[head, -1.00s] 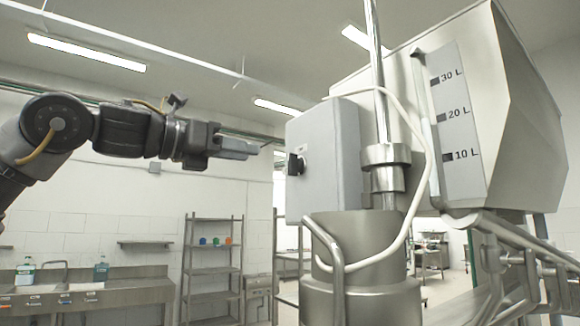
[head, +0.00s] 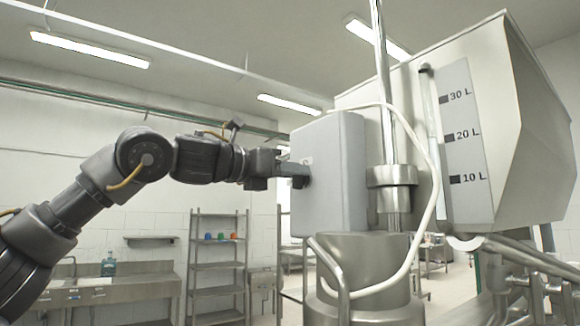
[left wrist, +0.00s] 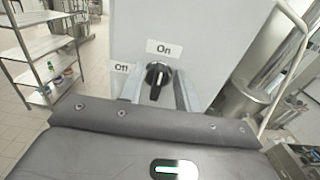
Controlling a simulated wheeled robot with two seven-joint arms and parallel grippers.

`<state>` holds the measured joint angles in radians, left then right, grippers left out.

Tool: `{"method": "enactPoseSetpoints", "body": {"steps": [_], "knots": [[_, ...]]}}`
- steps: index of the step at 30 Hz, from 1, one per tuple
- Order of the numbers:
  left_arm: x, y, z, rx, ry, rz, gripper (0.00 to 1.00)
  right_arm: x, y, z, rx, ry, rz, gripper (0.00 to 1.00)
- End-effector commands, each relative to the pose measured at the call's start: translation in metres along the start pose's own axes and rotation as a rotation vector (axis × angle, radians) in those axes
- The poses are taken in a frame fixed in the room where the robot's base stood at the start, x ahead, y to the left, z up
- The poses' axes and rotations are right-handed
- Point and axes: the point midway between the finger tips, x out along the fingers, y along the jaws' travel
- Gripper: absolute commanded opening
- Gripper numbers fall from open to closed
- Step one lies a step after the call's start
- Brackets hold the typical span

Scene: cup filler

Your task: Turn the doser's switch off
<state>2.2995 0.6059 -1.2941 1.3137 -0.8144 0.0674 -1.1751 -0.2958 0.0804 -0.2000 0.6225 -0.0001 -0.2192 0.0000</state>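The doser's grey switch box (head: 340,170) stands beside the hopper. In the left wrist view its face (left wrist: 205,50) carries an "On" label (left wrist: 164,48) above a black rotary switch (left wrist: 157,76) and an "Off" label (left wrist: 121,68) to its left. The knob stands roughly upright, towards "On". My left gripper (head: 298,173) is at the box's left face; in the head view it hides most of the switch. In the left wrist view its two fingers (left wrist: 158,90) stand on either side of the knob, with gaps between. My right gripper is not in view.
The steel hopper (head: 500,130) with a litre scale is at the right. A steel cylinder (head: 362,262) and a white hose (head: 436,190) are below and beside the box. A shelf rack (head: 217,265) and a sink counter (head: 115,290) stand far behind.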

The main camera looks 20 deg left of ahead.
Motion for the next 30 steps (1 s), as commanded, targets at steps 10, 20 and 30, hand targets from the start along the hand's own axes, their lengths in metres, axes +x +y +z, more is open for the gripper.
{"method": "enactPoseSetpoints", "body": {"steps": [10, 20, 30], "knots": [[0.0007, -0.0001, -0.0007, 0.0, 0.0, -0.001, 0.17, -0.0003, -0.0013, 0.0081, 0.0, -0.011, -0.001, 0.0], [0.0004, 0.0, -0.0004, -0.002, 0.0, -0.001, 0.0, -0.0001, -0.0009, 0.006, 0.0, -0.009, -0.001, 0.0], [0.0006, 0.0017, -0.0006, -0.114, 0.001, -0.001, 0.0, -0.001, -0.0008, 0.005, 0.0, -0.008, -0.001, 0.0]]}}
